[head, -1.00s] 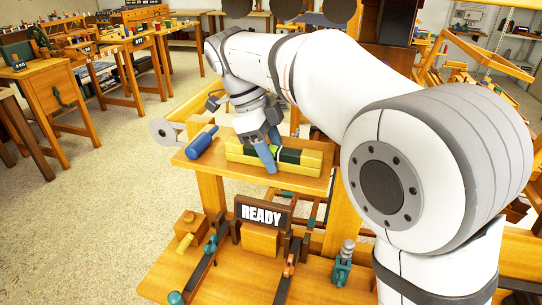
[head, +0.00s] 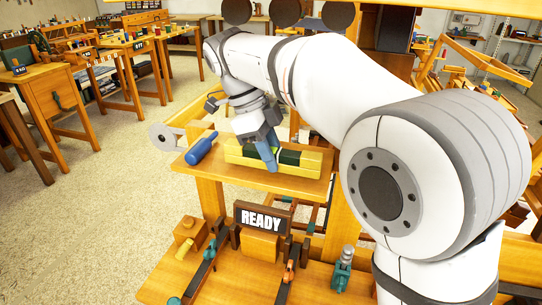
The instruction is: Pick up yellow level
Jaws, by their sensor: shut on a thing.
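The yellow level (head: 305,161) is a long yellow bar with dark green sections. It lies on or just above a small wooden shelf (head: 262,183) in the middle of the head view; I cannot tell whether it touches the shelf. My gripper (head: 268,158) points down over the level's middle, its blue-grey fingers shut around it.
A blue cylinder (head: 201,148) lies at the shelf's left end, close to the level. A READY sign (head: 262,218) stands on a lower wooden bench with clamps and tools. Wooden posts flank the shelf. Open floor lies to the left.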

